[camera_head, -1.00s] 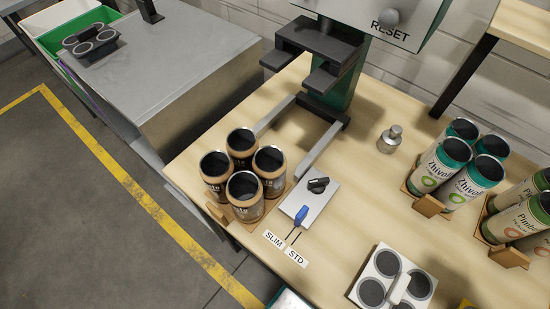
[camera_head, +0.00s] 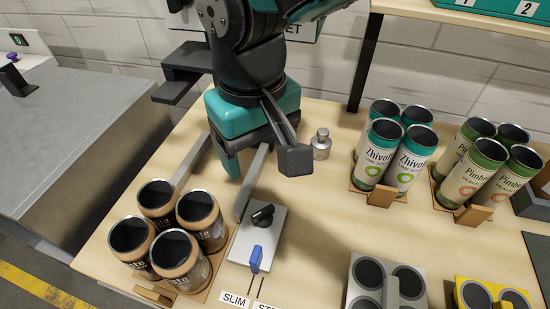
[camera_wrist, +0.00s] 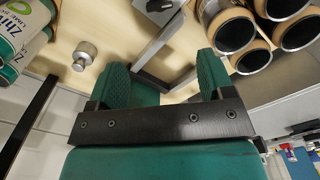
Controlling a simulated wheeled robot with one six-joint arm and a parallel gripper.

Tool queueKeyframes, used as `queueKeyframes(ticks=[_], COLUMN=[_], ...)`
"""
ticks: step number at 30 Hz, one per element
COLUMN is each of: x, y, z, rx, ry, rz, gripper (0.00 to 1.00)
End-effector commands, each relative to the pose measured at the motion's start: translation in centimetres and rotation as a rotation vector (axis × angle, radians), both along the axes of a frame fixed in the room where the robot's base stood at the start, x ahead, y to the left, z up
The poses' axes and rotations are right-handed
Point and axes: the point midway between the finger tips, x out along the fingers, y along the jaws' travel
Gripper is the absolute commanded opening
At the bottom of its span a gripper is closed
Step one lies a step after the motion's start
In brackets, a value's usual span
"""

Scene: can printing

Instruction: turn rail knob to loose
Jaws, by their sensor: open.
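The black rail knob (camera_head: 262,215) sits on a light grey plate (camera_head: 247,237) on the wooden bench, and the blue lever (camera_head: 256,258) stands just in front of it. SLIM and STD labels lie near the lever. In the wrist view the knob (camera_wrist: 160,4) shows at the top edge, partly cut off. My gripper (camera_wrist: 162,75) is open and empty, with its two teal fingers well apart. In the head view my gripper (camera_head: 233,166) hangs above the bench behind the knob, beside the metal rails, touching nothing that I can see. Its far finger is hidden there.
Brown cans (camera_head: 180,245) stand in a wooden holder close left of the plate. A metal weight (camera_head: 321,145) and teal cans (camera_head: 392,150) are to the right. A grey can carrier (camera_head: 350,290) stands at the front. Bench between knob and teal cans is clear.

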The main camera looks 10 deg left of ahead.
Motion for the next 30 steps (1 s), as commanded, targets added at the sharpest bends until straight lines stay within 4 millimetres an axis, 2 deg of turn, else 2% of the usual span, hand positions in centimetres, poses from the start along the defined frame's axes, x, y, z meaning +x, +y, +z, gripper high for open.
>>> queueKeyframes(ticks=[12,18,24,30], x=[0.0,0.0,0.0,0.1], y=[-0.3,-0.3,-0.2,-0.2], z=[-9.4,-13.2,-15.2,-15.6], rx=[-0.004,-0.004,0.0,0.002], ry=[0.004,0.004,0.001,0.001], rz=[-0.001,-0.001,-0.001,0.0], gripper=[0.74,0.74,0.74,0.74])
